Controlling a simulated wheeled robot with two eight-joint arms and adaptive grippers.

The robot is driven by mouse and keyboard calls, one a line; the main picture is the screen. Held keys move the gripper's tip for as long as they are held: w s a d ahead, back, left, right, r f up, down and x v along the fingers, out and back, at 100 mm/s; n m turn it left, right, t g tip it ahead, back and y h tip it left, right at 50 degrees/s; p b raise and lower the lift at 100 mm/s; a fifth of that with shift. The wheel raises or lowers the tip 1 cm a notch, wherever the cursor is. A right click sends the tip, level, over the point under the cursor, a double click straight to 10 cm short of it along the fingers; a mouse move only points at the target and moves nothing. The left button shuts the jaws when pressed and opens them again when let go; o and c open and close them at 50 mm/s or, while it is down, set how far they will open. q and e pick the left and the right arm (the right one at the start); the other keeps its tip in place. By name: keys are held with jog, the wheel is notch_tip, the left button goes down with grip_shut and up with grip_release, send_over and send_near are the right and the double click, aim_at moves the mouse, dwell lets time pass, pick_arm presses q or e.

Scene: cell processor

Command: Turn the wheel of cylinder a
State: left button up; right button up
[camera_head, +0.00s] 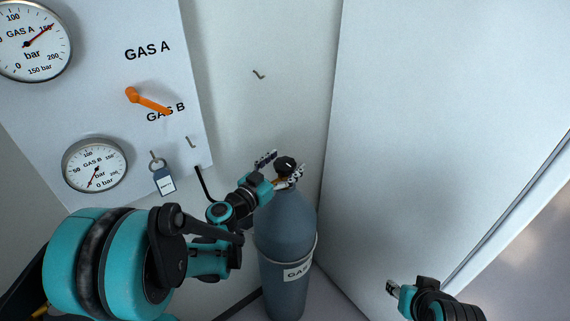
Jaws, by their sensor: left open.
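A grey gas cylinder (285,236) stands upright in the corner, with a label reading "GAS" and its last letter hidden or unclear. Its black wheel (285,163) sits on top. My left gripper (282,167) is at the cylinder's top, open, with one finger on the left of the wheel and the other at its right and below. I cannot tell whether the fingers touch the wheel. My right gripper (391,288) is low at the right, well apart from the cylinder, and its opening is not clear.
A wall panel (112,95) at the left carries a Gas A gauge (30,42), a Gas B gauge (94,164) and an orange lever (148,100). A black hose runs behind my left arm. A large white panel (430,120) stands at the right.

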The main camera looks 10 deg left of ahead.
pick_arm(q)
jog(key=shift+c, duration=0.3)
jog(key=c, duration=1.1)
jog(key=shift+n+y, duration=0.3)
jog(key=shift+y, duration=0.1)
jog(key=n+t+y, duration=0.1)
jog(key=n+y, duration=0.2)
jog(key=y, duration=0.2)
jog(key=shift+d+b, duration=0.2)
jog(key=shift+b, duration=0.1)
jog(key=n+y, duration=0.2)
jog(key=y, duration=0.1)
jog(key=n+y, duration=0.3)
jog(key=y, duration=0.1)
jog(key=shift+g+b, duration=0.3)
jog(key=shift+b, duration=0.05)
jog(key=n+g+y, duration=0.1)
jog(key=n+y, duration=0.1)
jog(key=y, duration=0.1)
jog(key=n+g+y, duration=0.2)
jog(key=y, duration=0.1)
jog(key=shift+g, duration=0.3)
jog(key=n+g+y, duration=0.4)
jog(key=g, duration=0.1)
jog(key=shift+a, duration=0.2)
jog(key=shift+n+g, duration=0.3)
jog(key=shift+n, duration=0.1)
